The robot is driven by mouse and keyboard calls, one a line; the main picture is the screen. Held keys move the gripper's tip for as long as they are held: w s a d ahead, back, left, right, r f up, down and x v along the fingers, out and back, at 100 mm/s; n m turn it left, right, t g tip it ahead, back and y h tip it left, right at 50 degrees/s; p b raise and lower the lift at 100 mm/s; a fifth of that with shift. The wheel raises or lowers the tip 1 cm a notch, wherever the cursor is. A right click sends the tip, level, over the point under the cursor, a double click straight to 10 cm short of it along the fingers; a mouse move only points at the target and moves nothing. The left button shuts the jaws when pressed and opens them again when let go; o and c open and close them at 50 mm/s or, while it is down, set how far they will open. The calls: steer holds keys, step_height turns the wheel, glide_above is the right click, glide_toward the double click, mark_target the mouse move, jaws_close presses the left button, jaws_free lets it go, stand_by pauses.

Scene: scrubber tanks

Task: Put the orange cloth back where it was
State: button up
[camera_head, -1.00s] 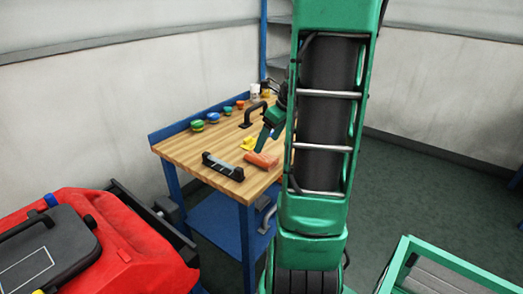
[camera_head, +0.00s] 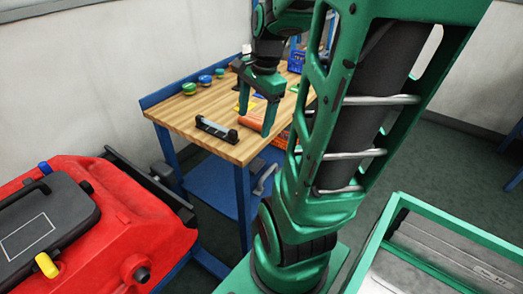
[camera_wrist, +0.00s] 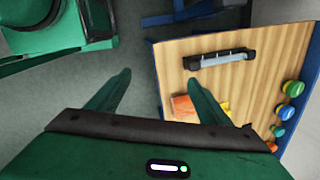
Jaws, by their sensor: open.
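The orange cloth (camera_head: 251,122) lies on the wooden worktable (camera_head: 190,112), near its right edge, behind a black-ended bar tool. In the wrist view the cloth (camera_wrist: 182,105) shows beside my right-hand finger, which hides part of it. My gripper (camera_head: 257,117) points down over the table around the cloth in the head view, its fingers spread wide.
The black and silver bar tool (camera_head: 216,129) lies at the table's front edge. Green, blue and other coloured pots (camera_head: 205,79) line the back edge. A yellow item (camera_wrist: 224,107) is close to the cloth. A red machine (camera_head: 110,215) stands at left, a green frame (camera_head: 440,235) at right.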

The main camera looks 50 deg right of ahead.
steer(key=s+a+f+n+g, duration=0.2)
steer(key=s+a+n, duration=0.6)
steer(key=n, duration=0.6)
steer(key=shift+s, duration=1)
